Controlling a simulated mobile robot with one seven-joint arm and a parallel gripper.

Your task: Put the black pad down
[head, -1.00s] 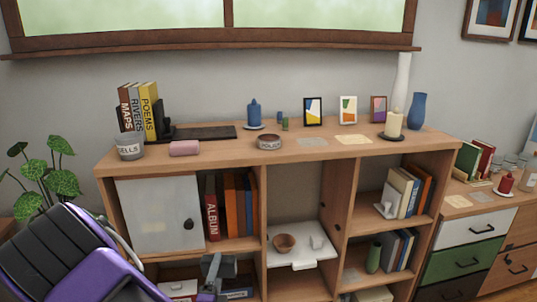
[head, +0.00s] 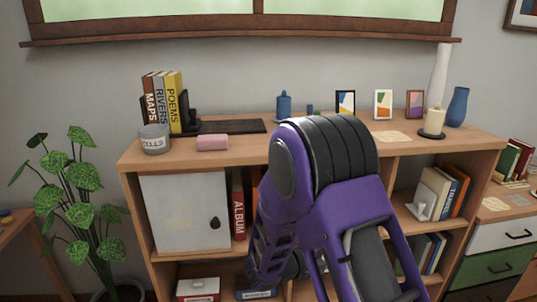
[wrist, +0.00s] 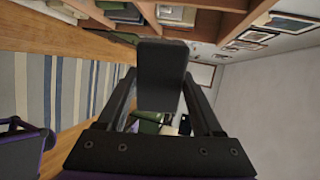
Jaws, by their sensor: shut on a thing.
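The black pad (wrist: 161,68) is a dark, flat, rounded rectangle in the middle of the wrist view. My gripper (wrist: 160,82) is shut on it, with one finger along each side. The pad is held out in front of the gripper, with the wooden shelf unit beyond it. I cannot tell if it touches anything. In the head view my purple arm stands in front of the shelf unit (head: 400,162), and both the gripper and the pad are hidden.
On the unit's top are a dark flat mat (head: 232,127), a pink block (head: 212,143), a grey pot (head: 154,140), books (head: 163,101), a blue candle (head: 284,105) and small frames (head: 383,103). A plant (head: 84,180) stands at left. My arm hides the middle of the unit.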

